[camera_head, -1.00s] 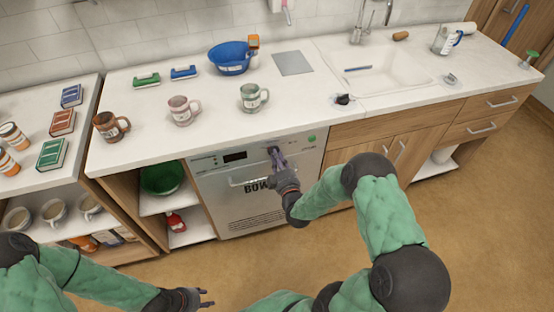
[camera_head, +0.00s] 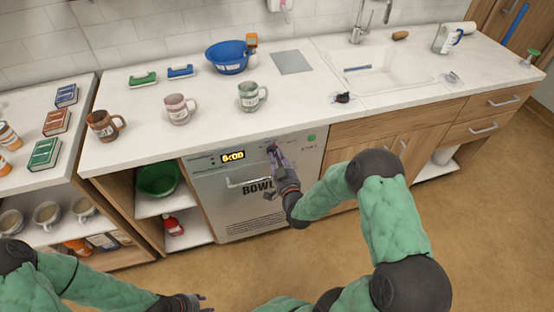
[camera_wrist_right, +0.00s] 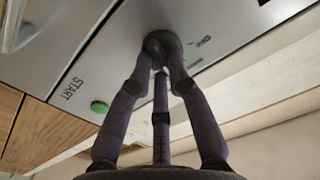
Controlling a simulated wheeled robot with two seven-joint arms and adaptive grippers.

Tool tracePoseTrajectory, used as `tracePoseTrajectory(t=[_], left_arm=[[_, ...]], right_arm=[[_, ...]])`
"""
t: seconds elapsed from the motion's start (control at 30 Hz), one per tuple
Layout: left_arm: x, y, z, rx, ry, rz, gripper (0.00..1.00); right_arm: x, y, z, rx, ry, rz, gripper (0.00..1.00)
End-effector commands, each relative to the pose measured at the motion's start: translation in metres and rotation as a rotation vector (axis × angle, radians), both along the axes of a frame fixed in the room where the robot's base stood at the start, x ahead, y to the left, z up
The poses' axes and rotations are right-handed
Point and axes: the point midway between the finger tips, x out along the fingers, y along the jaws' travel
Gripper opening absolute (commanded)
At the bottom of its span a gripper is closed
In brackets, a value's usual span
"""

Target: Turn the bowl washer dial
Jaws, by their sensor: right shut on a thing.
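The bowl washer (camera_head: 232,205) is a silver front panel under the counter, with a bar handle and large dark lettering. Its display (camera_head: 233,156) is lit with amber digits. The dial (camera_wrist_right: 163,42) is a dark round knob on the washer's upper panel. My right gripper (camera_head: 273,150) is at that panel and hides the dial in the head view. In the wrist view the right gripper's fingers (camera_wrist_right: 160,72) are closed around the dial. My left gripper (camera_head: 198,300) is low at the bottom edge, away from the washer, partly cut off.
A green START button (camera_wrist_right: 99,107) sits beside the dial. The counter above holds a green mug (camera_head: 251,97), a pink mug (camera_head: 178,108), a brown mug (camera_head: 103,126) and a blue bowl (camera_head: 227,57). Open shelves with a green bowl (camera_head: 157,179) adjoin the washer's left.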

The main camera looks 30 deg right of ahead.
Motion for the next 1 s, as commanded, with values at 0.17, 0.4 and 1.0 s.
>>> tracePoseTrajectory(t=[0.17,0.4,1.0], left_arm=[[0.0001,0.0000,-0.0043,0.000,0.000,0.000,0.40],[0.0000,0.0000,-0.0064,0.000,0.000,0.000,0.40],[0.0000,0.0000,-0.0066,0.000,0.000,0.000,0.40]], right_arm=[[-0.0004,0.0003,-0.0023,0.093,-0.019,0.001,0.00],[-0.0006,0.0004,-0.0026,0.162,-0.035,0.001,0.00],[-0.0006,0.0004,-0.0025,0.179,-0.039,0.001,0.41]])
